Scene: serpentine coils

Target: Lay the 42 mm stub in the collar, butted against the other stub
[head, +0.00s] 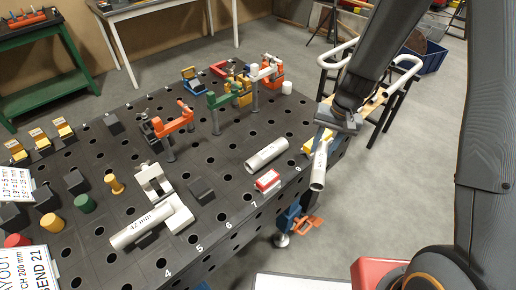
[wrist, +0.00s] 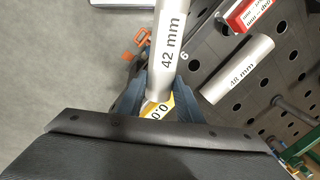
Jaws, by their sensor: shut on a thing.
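My gripper (head: 322,136) is shut on a light grey tube stub (head: 318,171) beyond the table's right edge. In the wrist view the held stub (wrist: 168,45) reads "42 mm" and sits between the fingers of my gripper (wrist: 160,88), pointing away from the palm. Another stub (head: 138,229), also marked "42 mm", lies at the table's near left. Its right end meets a white collar-like piece (head: 180,216); how deep it sits is unclear. My gripper is well to the right of that collar.
A third stub (head: 266,155), marked "48 mm" in the wrist view (wrist: 238,69), lies on the perforated table. A red-and-white box (head: 268,181) and a dark block (head: 201,191) lie between collar and gripper. Orange and green clamps (head: 225,98) stand farther back.

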